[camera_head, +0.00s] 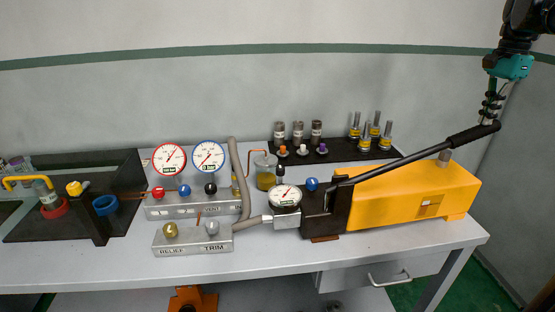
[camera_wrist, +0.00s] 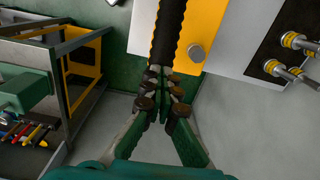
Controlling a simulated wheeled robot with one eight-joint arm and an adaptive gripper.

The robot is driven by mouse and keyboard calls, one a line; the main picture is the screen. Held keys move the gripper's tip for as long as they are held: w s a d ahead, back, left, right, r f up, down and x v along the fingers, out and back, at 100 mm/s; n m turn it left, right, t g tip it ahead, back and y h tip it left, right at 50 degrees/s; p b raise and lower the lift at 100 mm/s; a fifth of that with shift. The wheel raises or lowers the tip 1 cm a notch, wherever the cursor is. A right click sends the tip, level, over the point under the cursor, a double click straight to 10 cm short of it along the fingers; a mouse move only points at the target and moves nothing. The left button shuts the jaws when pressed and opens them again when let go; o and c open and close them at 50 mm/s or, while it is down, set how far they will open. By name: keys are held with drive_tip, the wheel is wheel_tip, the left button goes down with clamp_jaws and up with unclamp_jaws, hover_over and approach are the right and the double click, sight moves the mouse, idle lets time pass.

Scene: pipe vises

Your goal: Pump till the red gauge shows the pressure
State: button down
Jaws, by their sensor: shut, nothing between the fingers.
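The yellow hand pump (camera_head: 415,190) stands on the right of the bench. Its black lever (camera_head: 400,162) slopes up to the right and ends in a ribbed grip (camera_head: 473,135). My gripper (camera_head: 488,118) points down just above the grip's end. In the wrist view my gripper (camera_wrist: 165,88) is shut and empty, with its tips at the end of the black grip (camera_wrist: 168,30); I cannot tell whether they touch. The red-rimmed gauge (camera_head: 169,159) stands beside a blue-rimmed gauge (camera_head: 209,157); their needles are too small to read surely. A white-faced gauge (camera_head: 285,196) sits at the pump's front.
A valve block with red (camera_head: 158,193), blue and black knobs stands below the gauges. A front block (camera_head: 193,239) reads RELIEF and TRIM. A grey hose (camera_head: 238,180) runs to the pump. Fittings stand on a black mat (camera_head: 341,151) behind. A dark tray (camera_head: 75,222) lies left.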

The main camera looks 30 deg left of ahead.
drive_tip(key=shift+w+d+f, duration=0.15)
drive_tip(key=shift+d+f, duration=0.05)
drive_tip(key=shift+f, duration=0.65)
drive_tip(key=shift+w+d+f, duration=0.1)
drive_tip(key=shift+d+f, duration=0.05)
drive_tip(key=shift+f, duration=0.65)
drive_tip(key=r, duration=0.3)
drive_tip(key=s+a+r, duration=0.1)
drive_tip(key=shift+r, duration=0.55)
wheel_tip(320, 180, up, 5)
drive_tip(key=shift+r, duration=0.1)
idle(0.3)
